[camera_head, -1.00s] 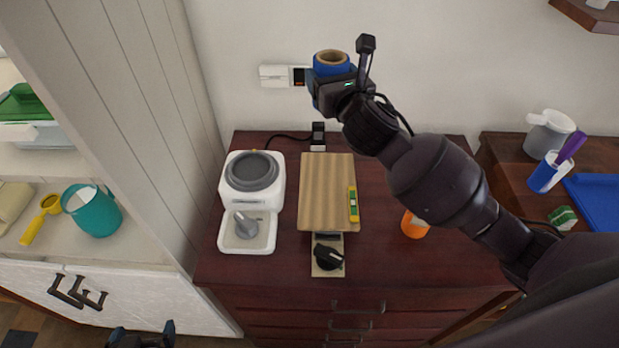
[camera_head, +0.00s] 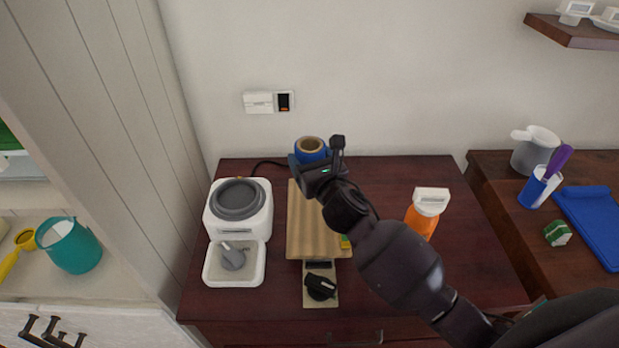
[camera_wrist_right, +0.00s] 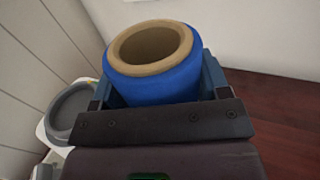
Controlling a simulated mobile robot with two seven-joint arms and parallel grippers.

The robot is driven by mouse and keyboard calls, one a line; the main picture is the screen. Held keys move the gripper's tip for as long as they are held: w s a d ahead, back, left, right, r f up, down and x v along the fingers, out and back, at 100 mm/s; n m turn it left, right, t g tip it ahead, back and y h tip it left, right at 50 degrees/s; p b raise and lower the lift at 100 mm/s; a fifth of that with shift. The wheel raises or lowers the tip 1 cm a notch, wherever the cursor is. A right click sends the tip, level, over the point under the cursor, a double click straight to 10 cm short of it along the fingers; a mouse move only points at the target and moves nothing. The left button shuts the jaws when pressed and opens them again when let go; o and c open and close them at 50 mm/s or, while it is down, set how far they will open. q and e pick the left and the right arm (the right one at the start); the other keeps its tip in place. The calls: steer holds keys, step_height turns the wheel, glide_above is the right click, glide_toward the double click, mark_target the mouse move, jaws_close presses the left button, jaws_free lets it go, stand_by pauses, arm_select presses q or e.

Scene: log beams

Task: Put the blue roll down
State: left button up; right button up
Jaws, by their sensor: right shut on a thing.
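The blue roll (camera_head: 311,148) has a tan core and stands upright at the back of the dark red cabinet top. My right gripper (camera_head: 312,165) is shut around it. In the right wrist view the roll (camera_wrist_right: 160,80) sits between the fingers of my right gripper (camera_wrist_right: 160,95), its open core facing up. The roll's lower end is hidden, so I cannot tell whether it touches the surface. My left gripper is not in view.
A wooden board (camera_head: 308,225) lies in front of the roll, with a black knob (camera_head: 320,287) before it. A white machine with a grey bowl (camera_head: 238,200) stands left, an orange bottle (camera_head: 421,220) right. The cabinet top (camera_head: 385,180) is bare right of the roll.

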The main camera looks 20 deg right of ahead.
step_height(320, 180, down, 4)
steer(key=shift+f+b, duration=0.25)
steer(key=shift+b, duration=0.3)
steer(key=shift+f, duration=0.3)
steer(key=shift+f, duration=0.15)
steer(key=o, duration=0.9)
steer(key=shift+o, duration=0.2)
